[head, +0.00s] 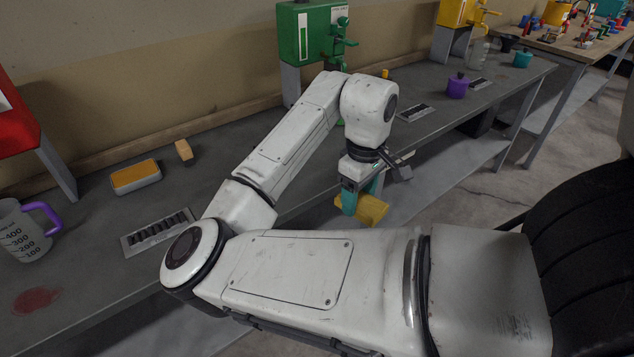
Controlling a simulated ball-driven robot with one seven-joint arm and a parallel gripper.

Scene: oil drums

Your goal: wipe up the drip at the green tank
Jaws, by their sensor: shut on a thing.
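The green tank (312,32) with its green tap stands on grey legs at the back of the bench, upper middle. My gripper (362,198), with teal fingers, is shut on a yellow sponge-like piece (372,210) at the bench's front side, nearer to me than the green tank. Whether the piece touches anything is not clear. I see no drip below the green tank; my arm hides much of the bench there.
The grey bench (235,140) carries a tin with a yellow pad (135,176), a tan block (184,152), a measuring jug (22,232) and a red stain (36,300) at left. A purple pot (457,86) and teal pot (522,58) stand at right, near a yellow tank (455,12).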

